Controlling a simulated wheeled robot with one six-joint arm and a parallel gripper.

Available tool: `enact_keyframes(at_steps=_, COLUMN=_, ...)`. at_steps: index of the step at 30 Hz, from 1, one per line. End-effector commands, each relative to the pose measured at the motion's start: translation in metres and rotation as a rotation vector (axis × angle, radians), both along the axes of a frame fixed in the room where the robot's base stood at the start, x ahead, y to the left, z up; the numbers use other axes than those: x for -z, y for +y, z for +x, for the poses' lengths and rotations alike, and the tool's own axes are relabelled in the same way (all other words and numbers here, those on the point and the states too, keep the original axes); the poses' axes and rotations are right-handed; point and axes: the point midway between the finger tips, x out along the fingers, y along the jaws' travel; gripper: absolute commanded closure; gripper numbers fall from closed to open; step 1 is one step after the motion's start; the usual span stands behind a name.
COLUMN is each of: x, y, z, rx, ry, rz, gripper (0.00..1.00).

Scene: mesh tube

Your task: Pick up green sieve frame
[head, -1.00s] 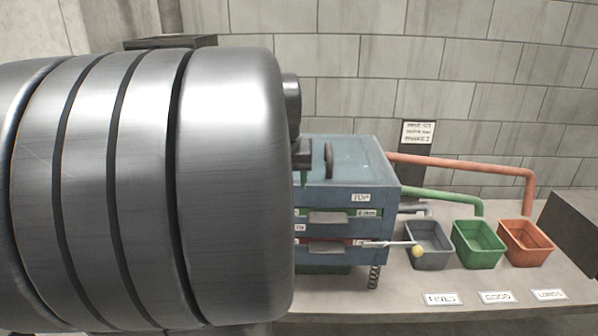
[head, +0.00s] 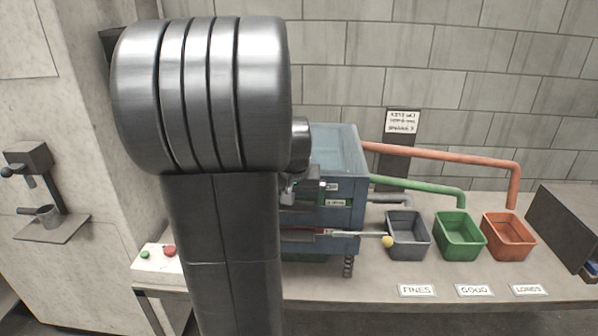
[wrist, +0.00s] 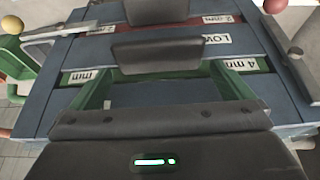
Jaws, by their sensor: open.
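The green sieve frame (head: 326,186) sits in the upper slot of a blue sieve box (head: 345,150), partly hidden behind my arm. In the wrist view the green frame (wrist: 97,88) shows below a dark handle (wrist: 155,55), with a "4 mm" label at its right. My gripper (head: 298,190) is open at the box front, near the green frame's level; my arm hides much of it. The wrist view shows its dark body along the bottom edge, over part of the green frame. I cannot tell whether the jaws touch the handle.
A red sieve frame (head: 300,235) is in the lower slot. A rod with a yellow knob (head: 388,242) sticks out at the right. Grey (head: 408,250), green (head: 459,251) and orange (head: 508,252) bins stand further right. A button panel (head: 157,258) is at the left.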

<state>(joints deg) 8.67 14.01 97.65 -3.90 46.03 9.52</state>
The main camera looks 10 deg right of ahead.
Motion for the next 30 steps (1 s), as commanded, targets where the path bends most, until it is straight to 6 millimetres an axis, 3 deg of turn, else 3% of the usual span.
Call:
enact_keyframes(at_steps=4, x=0.015, y=-0.002, z=0.005, rx=0.000, ry=0.004, rz=0.000, gripper=0.00)
enact_keyframes(at_steps=12, x=0.018, y=-0.002, z=0.006, rx=0.000, ry=0.000, rz=0.000, gripper=0.00)
enact_keyframes(at_steps=13, x=0.018, y=-0.002, z=0.006, rx=0.000, ry=0.000, rz=0.000, gripper=0.02)
enact_keyframes(at_steps=18, x=0.018, y=-0.002, z=0.006, rx=0.000, ry=0.000, rz=0.000, gripper=0.35)
enact_keyframes(at_steps=21, x=0.016, y=-0.002, z=0.007, rx=0.000, ry=-0.004, rz=-0.001, gripper=0.51)
enact_keyframes(at_steps=30, x=0.015, y=-0.002, z=0.008, rx=-0.001, ry=-0.004, rz=-0.001, gripper=0.51)
